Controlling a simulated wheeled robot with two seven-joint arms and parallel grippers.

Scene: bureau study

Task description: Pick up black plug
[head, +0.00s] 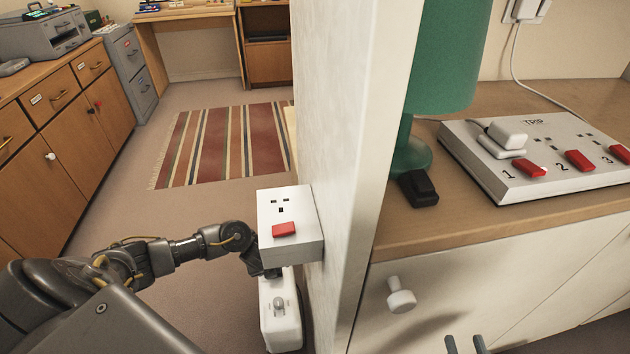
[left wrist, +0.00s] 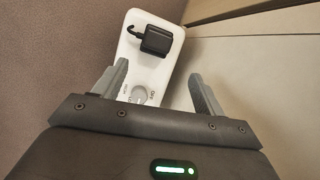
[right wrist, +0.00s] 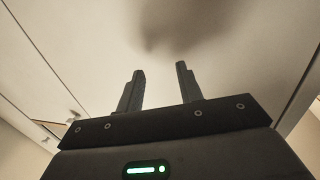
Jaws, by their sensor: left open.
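In the left wrist view a black plug (left wrist: 157,40), a small block with a short dark hook-shaped piece, sits at the far end of a white unit (left wrist: 138,70) with a round knob. My left gripper (left wrist: 160,72) is open around the unit's near part, the plug beyond its fingertips. In the head view the white unit (head: 281,318) hangs low by the wall end; my left gripper is mostly hidden behind a socket box. Another black plug-like block (head: 418,188) lies on the right-hand shelf. My right gripper (head: 465,345) is open and empty; it also shows in the right wrist view (right wrist: 158,72).
The socket box (head: 290,243) with a red switch juts from the wall end (head: 345,130). On the wooden shelf stand a green lamp (head: 447,60) and a white socket strip (head: 510,185) with red switches. A white knob (head: 401,296) sticks out below. The floor at left is open.

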